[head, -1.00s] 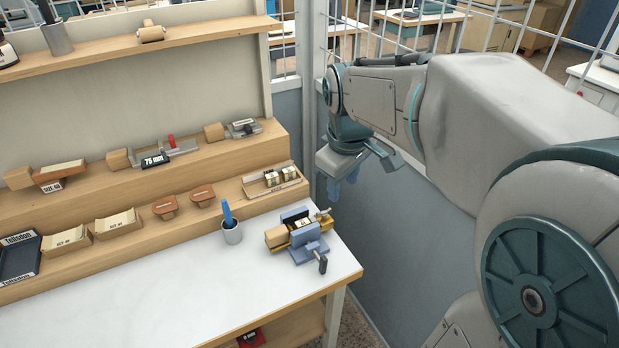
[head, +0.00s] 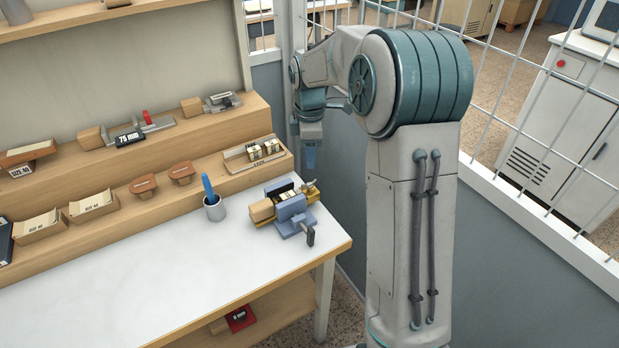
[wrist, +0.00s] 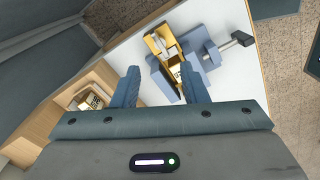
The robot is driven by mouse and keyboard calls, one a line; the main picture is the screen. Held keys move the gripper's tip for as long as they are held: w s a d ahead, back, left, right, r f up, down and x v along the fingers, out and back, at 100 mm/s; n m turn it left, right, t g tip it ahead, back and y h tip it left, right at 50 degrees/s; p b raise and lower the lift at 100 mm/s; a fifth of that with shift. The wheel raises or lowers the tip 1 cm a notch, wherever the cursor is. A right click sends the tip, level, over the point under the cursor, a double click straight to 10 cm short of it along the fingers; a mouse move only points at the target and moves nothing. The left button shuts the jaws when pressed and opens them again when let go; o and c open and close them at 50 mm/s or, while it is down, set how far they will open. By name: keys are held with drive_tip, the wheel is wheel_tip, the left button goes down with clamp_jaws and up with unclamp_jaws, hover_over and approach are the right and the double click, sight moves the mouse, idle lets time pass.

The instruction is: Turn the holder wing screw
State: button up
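The brass holder (head: 285,208) with its wooden handle (head: 261,211) lies clamped in a blue-grey vise (head: 292,216) at the table's right end. Its small grey wing screw (head: 310,184) sits at the end away from the handle. In the wrist view the holder (wrist: 157,46) lies beyond my fingertips, with the vise (wrist: 196,62) around it. My gripper (wrist: 161,80) is open and empty, its two blue fingers apart. In the head view my gripper (head: 310,158) points down, above and behind the wing-screw end, apart from it.
The vise's dark-ended handle (head: 308,235) sticks out at the front. A grey cup (head: 215,208) with a blue tool stands left of the vise. A wooden tray of type (head: 256,157) sits on the step behind. A mesh fence (head: 540,190) borders the right side. The table's front left is clear.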

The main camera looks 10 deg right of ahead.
sight(310, 181)
wheel_tip(310, 181, down, 9)
drive_tip(key=shift+p, duration=0.3)
clamp_jaws()
